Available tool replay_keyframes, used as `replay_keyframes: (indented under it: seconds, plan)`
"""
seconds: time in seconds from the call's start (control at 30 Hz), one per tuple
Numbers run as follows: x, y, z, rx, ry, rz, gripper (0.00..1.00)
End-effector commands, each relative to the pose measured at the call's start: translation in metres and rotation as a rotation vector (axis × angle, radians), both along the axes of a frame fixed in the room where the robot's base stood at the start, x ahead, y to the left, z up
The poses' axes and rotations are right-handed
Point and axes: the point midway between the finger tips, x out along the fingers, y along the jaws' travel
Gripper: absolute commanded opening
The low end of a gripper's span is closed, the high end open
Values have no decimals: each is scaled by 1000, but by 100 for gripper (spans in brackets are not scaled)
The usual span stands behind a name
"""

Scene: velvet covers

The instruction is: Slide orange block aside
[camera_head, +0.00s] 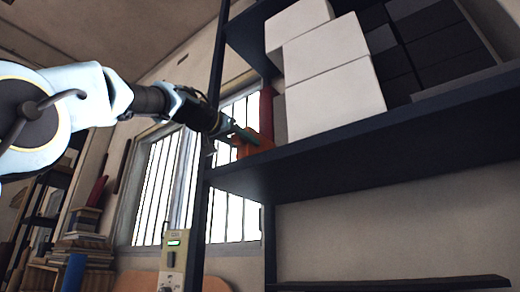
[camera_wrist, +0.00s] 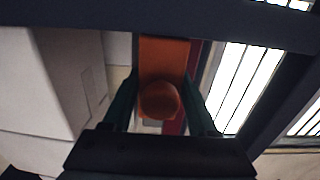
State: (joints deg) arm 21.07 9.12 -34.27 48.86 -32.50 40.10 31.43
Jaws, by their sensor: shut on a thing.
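The orange block (camera_head: 254,145) sits on the dark shelf (camera_head: 350,135) near its left end, close to the upright post. In the wrist view the orange block (camera_wrist: 165,60) shows between my two fingers, with a rounded orange knob toward the camera. My gripper (camera_head: 236,134) reaches in from the left at shelf height and is shut on the orange block. It also shows in the wrist view (camera_wrist: 160,92), with a green finger on each side of the block. The exact finger contact is partly hidden.
White boxes (camera_head: 333,75) are stacked to the right of the orange block. A red upright thing (camera_head: 267,108) stands just behind it. Dark boxes (camera_head: 425,50) fill the shelf further right. The dark post (camera_head: 205,190) stands at the shelf's left end, before a barred window (camera_head: 165,190).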

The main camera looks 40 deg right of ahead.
Motion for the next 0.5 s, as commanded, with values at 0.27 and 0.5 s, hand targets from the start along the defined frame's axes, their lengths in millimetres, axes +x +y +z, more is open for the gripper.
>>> replay_keyframes:
  seconds: [0.27, 0.5]
  plan:
    - [57, 15, 2, -1, 1, 4, 0]
    - [74, 20, 2, -1, 0, 3, 0]
